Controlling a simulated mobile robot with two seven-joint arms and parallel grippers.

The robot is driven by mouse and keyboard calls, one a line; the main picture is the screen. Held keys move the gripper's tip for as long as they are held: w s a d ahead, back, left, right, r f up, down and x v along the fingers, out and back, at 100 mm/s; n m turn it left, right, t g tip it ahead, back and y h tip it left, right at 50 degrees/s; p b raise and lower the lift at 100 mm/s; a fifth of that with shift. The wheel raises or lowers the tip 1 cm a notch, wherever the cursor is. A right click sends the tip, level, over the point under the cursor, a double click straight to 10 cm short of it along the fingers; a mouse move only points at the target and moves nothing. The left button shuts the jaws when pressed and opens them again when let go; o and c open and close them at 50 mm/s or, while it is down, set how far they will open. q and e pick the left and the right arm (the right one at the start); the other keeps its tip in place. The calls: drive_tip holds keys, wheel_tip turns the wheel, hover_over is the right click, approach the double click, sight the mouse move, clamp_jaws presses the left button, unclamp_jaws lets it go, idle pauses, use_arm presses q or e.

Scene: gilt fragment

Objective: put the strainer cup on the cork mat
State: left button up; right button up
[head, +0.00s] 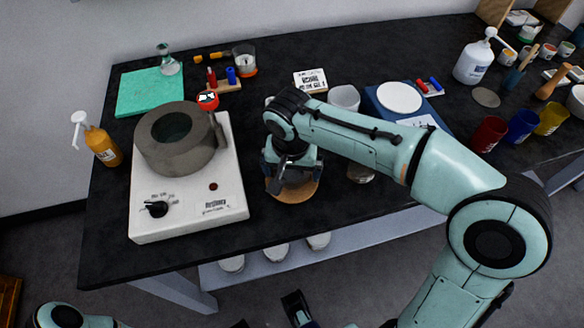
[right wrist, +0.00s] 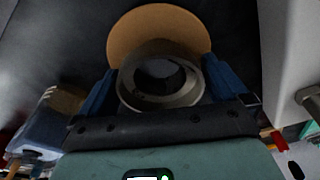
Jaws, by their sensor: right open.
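The cork mat (head: 296,196) is a round tan disc near the table's front edge, right of the white appliance. It also shows in the right wrist view (right wrist: 160,27). The strainer cup (right wrist: 126,88) is a grey, round, hollow cup between the blue fingers of my right gripper (right wrist: 158,85). In the head view, my right gripper (head: 291,170) is over the mat and largely hides the cup. The cup appears to stand on the mat, with the open fingers either side. A dark part at the bottom edge may be my left gripper (head: 298,308); its jaws are unclear.
A white appliance (head: 190,212) with a thick grey ring stands on the left, beside an orange pump bottle (head: 103,146). A clear cup (head: 343,97) and a blue scale (head: 374,113) are behind my right arm. Coloured cups stand at the right. The front middle is clear.

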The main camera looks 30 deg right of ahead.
drive_tip(key=shift+r, duration=0.5)
use_arm(q)
drive_tip(key=r+p, duration=0.1)
drive_tip(key=s+r+p, duration=0.1)
drive_tip(key=r+p, duration=0.1)
drive_tip(key=shift+s+g, duration=0.2)
drive_tip(key=shift+g, duration=0.1)
use_arm(e)
wheel_tip(320, 180, up, 11)
drive_tip(key=s+a, duration=0.1)
drive_tip(key=shift+s, duration=0.2)
use_arm(q)
drive_tip(key=shift+f, duration=0.1)
